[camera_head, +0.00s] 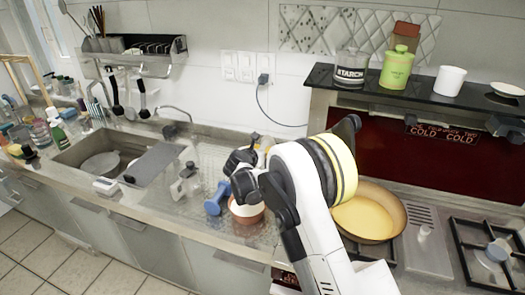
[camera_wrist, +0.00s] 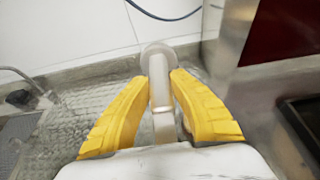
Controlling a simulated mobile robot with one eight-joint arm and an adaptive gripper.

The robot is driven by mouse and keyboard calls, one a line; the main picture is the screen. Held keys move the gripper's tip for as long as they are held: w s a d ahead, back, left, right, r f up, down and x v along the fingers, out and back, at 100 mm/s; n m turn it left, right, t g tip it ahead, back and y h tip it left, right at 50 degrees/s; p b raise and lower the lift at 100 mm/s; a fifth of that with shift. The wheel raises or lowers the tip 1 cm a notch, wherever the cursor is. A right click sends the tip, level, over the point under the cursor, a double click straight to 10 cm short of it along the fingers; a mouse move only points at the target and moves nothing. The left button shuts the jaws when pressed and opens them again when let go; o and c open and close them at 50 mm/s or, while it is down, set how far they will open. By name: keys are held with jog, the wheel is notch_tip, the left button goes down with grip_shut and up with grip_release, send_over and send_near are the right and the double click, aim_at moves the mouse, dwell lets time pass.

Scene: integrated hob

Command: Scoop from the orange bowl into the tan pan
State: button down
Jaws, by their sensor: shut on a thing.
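The orange bowl (camera_head: 248,219) stands on the counter left of my arm, with something white inside; my arm's dark joints partly cover it. The tan pan (camera_head: 399,213) sits on the hob right of my arm and looks yellow inside; I cannot tell whether that is content. In the wrist view my gripper (camera_wrist: 161,88) has its yellow fingers shut on a pale grey utensil (camera_wrist: 160,80) with a long handle and a rounded end. Whether the utensil carries anything does not show. The fingers are not clearly visible in the head view.
A blue object (camera_head: 216,199) stands just left of the bowl. The sink (camera_head: 100,160) is further left. A dark shelf (camera_head: 420,95) with canisters and a white cup (camera_head: 449,80) overhangs the hob. A burner grate (camera_head: 485,250) lies right of the pan.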

jog(key=shift+s+a+r+t+h+b, duration=0.25)
jog(key=shift+s+r+t+b, duration=0.3)
jog(key=shift+s+t+b, duration=0.45)
jog(key=shift+s+a+r+t+h+b, duration=0.3)
jog(key=shift+s+r+t+b, duration=0.2)
jog(key=shift+t+b, duration=0.5)
jog(key=shift+s+a+r+t+h+b, duration=0.25)
jog(key=shift+s+r+t+b, duration=0.4)
jog(key=shift+b, duration=0.65)
jog(key=shift+f, duration=1.8)
jog(key=w+d+f+g+y+p, duration=0.1)
jog(key=w+f+g, duration=0.2)
jog(key=f, duration=0.3)
jog(key=shift+w+d+g, duration=0.2)
jog(key=shift+w+g, duration=0.05)
jog(key=shift+g, duration=0.3)
jog(key=shift+f, duration=0.1)
jog(key=shift+s+a+r+t+h+b, duration=0.15)
jog(key=shift+s+a+r+t, duration=0.05)
jog(key=shift+s+r+t, duration=0.55)
jog(key=shift+s+a+r+t+h+b, duration=0.1)
jog(key=shift+s+a+r+t+h, duration=0.15)
jog(key=shift+s+r+t, duration=0.4)
jog(key=shift+s+a+r+t+h+b, duration=0.15)
jog(key=shift+s+r+t, duration=0.25)
jog(key=shift+r+t, duration=0.5)
jog(key=shift+r, duration=0.2)
jog(key=shift+f, duration=0.1)
